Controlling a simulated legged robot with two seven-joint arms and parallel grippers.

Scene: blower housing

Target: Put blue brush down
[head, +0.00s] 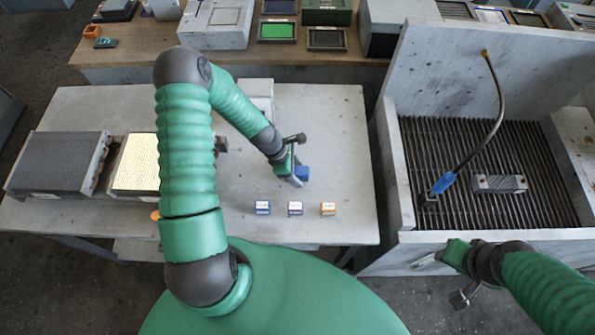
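My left gripper (297,177) is low over the pale worktable, pointing down and to the right. A small blue block-like piece, which I take for the blue brush (303,173), sits at its fingertips, and the fingers look closed on it. Its bristles cannot be made out, and I cannot tell whether it touches the tabletop (342,130). My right gripper (425,261) is in front of the grated basin, away from the table; its fingers are small and whether they are apart is unclear.
Blue, purple and orange small boxes (295,208) stand in a row near the table's front. A hose with a blue handle (444,183) and a metal block (499,184) are in the grated basin (405,235). Trays (58,160) fill the table's left. The table's right side is clear.

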